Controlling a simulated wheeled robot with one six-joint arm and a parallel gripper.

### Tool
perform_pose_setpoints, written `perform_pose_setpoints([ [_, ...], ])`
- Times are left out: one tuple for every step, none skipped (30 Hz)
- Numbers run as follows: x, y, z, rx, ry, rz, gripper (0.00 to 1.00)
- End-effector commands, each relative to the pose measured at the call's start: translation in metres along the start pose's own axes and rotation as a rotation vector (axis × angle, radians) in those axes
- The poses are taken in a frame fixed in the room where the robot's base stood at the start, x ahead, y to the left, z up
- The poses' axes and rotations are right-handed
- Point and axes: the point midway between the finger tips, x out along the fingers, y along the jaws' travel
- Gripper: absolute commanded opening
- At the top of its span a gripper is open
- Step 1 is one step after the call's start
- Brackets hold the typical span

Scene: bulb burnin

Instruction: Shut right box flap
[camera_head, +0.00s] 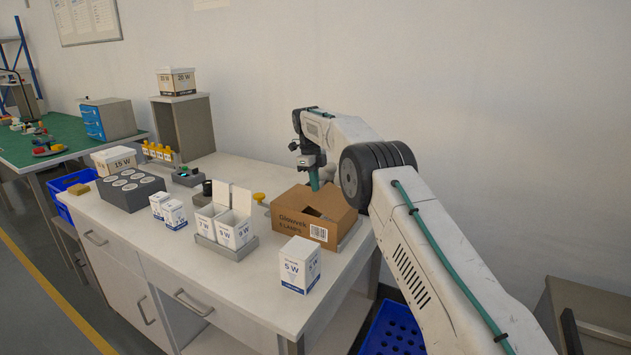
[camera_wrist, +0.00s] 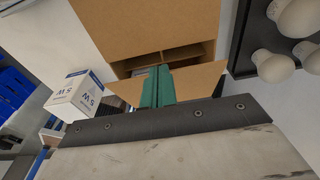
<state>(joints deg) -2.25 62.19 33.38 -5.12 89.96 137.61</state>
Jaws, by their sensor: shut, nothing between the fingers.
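The brown cardboard box (camera_head: 292,222) stands at the right end of the white table. Its top is partly open, with a dark gap between flaps. In the wrist view a broad brown flap (camera_wrist: 140,28) lies across the far part, and divided slots (camera_wrist: 190,52) show in the gap. A smaller near flap (camera_wrist: 203,82) sticks out beside the fingers, seeming tilted. My gripper (camera_head: 314,180) has its green fingers (camera_wrist: 157,86) together and empty, over the box top at this near flap. I cannot tell whether they touch it.
A white 5 W carton (camera_head: 299,266) stands in front of the box, near the table edge. A grey tray with open white cartons (camera_head: 235,232) is to its left, with a yellow knob (camera_head: 258,197) behind. A blue crate (camera_head: 392,330) is on the floor at right.

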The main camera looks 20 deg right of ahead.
Motion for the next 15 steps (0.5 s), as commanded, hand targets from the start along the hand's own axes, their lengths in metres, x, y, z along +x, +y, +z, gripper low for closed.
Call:
perform_pose_setpoints([
  [0.002,0.002,0.000,-0.001,0.001,0.001,0.00],
  [0.003,0.002,0.000,-0.001,0.000,0.001,0.00],
  [0.005,0.003,0.001,-0.001,0.001,0.001,0.00],
  [0.007,0.004,0.001,-0.001,0.002,0.002,0.00],
  [0.009,0.004,0.001,-0.001,0.001,0.002,0.00],
  [0.011,0.005,0.002,-0.001,0.000,0.001,0.00],
  [0.012,0.006,0.002,-0.001,0.001,0.001,0.00],
  [0.014,0.006,0.002,-0.001,0.001,0.002,0.00],
  [0.016,0.007,0.003,0.000,0.001,0.002,0.00],
  [0.017,0.007,0.003,0.000,0.001,0.002,0.00],
  [0.018,0.008,0.003,0.000,0.001,0.001,0.00],
  [0.019,0.008,0.003,0.000,0.000,0.001,0.00],
  [0.020,0.008,0.004,0.000,0.000,0.001,0.00],
  [0.021,0.008,0.004,0.000,0.000,0.001,0.00],
  [0.022,0.009,0.004,0.000,0.000,0.001,0.00],
])
